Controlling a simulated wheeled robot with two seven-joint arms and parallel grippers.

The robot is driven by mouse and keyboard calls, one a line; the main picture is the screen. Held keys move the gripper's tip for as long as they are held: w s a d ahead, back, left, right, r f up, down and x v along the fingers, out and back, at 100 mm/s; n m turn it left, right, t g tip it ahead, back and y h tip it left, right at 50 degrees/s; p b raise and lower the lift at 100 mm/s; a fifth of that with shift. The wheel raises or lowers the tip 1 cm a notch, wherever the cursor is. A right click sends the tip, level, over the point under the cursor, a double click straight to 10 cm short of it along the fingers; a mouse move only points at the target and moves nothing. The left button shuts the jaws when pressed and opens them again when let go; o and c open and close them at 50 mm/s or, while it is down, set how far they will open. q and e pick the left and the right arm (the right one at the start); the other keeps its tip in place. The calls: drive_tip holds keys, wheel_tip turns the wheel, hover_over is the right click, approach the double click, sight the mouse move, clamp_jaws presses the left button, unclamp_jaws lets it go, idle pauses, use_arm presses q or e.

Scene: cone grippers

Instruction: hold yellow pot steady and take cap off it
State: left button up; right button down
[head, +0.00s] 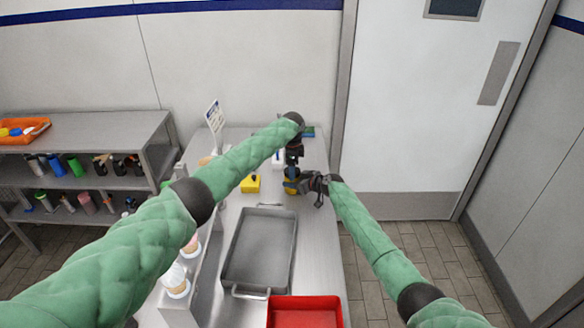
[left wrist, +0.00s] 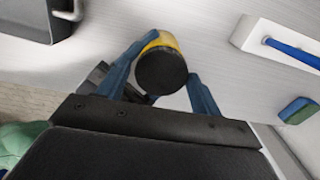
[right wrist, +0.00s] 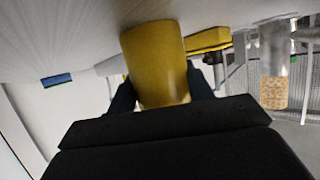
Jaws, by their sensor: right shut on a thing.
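The yellow pot (head: 291,189) stands at the far part of the steel counter, small and partly covered by my grippers in the head view. In the right wrist view the yellow pot (right wrist: 157,60) fills the space between the fingers of my right gripper (right wrist: 162,92), which is shut on its side. In the left wrist view the round black cap (left wrist: 161,71) sits on top of the yellow pot (left wrist: 163,39). My left gripper (left wrist: 170,72) is above it, its blue fingers open on either side of the cap. A small gap shows at the right finger; contact at the left finger cannot be told.
A yellow block-like item (head: 250,184) stands left of the pot. A grey metal tray (head: 228,262) and a red tray (head: 304,301) lie nearer me. A white tray with a blue item (left wrist: 262,39) and a blue-green sponge (left wrist: 298,110) lie close by. Ice cream cones (head: 177,284) stand left.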

use_arm(q)
drive_tip(key=c, duration=0.7)
drive_tip(key=shift+f, duration=0.1)
drive_tip(key=n, duration=0.3)
drive_tip(key=shift+s+d, duration=0.1)
drive_tip(key=o, duration=1.1)
